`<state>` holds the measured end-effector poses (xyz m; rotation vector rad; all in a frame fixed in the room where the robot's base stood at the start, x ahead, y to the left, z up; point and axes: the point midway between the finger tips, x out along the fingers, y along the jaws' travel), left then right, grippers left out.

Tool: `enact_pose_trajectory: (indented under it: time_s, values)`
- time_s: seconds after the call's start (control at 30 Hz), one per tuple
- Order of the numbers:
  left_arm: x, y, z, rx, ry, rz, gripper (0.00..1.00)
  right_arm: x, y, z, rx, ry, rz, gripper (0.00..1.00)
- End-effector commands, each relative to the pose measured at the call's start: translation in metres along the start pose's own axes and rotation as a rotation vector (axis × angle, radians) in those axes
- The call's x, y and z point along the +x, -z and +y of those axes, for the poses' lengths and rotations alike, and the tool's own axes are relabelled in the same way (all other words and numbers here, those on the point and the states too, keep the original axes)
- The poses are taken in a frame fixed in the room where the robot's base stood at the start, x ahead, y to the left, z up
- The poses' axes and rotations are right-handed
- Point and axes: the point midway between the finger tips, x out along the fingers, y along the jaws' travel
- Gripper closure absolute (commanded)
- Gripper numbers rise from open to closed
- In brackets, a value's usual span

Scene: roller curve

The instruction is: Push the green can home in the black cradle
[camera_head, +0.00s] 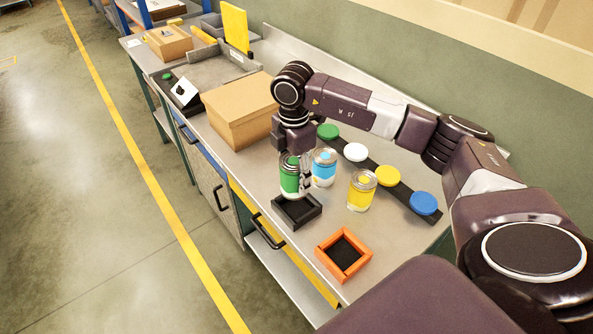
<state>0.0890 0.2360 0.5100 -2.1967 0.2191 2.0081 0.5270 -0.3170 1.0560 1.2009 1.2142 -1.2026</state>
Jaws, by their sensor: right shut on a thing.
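The black cradle (310,216), a low square tray, sits on the bench directly below and in front of the can. The can's base overlaps the cradle's far side in the head view; I cannot tell whether it rests inside or hangs just above. My left gripper is not in view.
An orange-rimmed tray (329,262) lies nearer. Behind is a dark strip (372,165) with coloured discs. A cardboard box (238,112) stands left.

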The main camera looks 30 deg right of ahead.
Motion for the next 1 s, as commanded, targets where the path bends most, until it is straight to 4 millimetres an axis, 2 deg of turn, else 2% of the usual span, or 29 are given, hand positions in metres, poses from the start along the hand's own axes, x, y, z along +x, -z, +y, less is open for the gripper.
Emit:
enact_pose_trajectory:
  time_s: [0.1, 0.2, 0.47, 1.0]
  values:
    - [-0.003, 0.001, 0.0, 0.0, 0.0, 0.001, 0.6, 0.0, -0.006, 0.002, 0.126, 0.0, 0.001, 0.77]
    - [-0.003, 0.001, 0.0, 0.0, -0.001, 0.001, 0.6, 0.001, -0.008, 0.002, 0.18, -0.001, 0.001, 0.77]
    - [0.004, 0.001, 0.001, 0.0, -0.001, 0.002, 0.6, 0.011, -0.008, 0.002, 0.196, -0.001, 0.001, 0.77]
    - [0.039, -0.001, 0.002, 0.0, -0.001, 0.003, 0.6, 0.062, -0.008, 0.002, 0.194, -0.001, 0.0, 0.77]
